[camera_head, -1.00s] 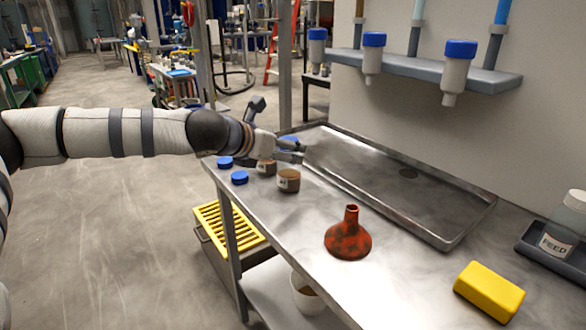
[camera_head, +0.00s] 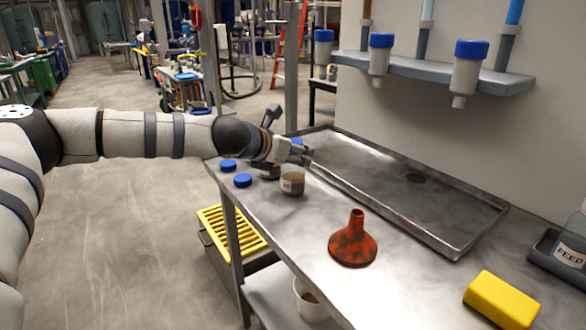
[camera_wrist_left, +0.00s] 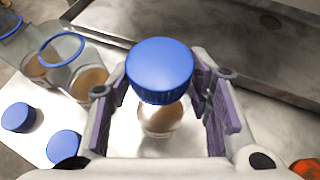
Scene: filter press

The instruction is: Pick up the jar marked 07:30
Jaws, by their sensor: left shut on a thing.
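A jar with a blue lid (camera_wrist_left: 160,70) and brownish contents stands between the purple pads of my left gripper (camera_wrist_left: 163,115) in the left wrist view. My left gripper is shut on this jar. In the head view the gripper (camera_head: 301,154) is at the far left end of the steel bench, and the jar's blue lid (camera_head: 296,142) shows just behind it. My right gripper is out of view.
Another open jar (camera_wrist_left: 30,52) stands at the left wrist view's edge. Two loose blue lids (camera_head: 228,165) lie near the bench edge. A sunken steel tray (camera_head: 400,190) lies behind.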

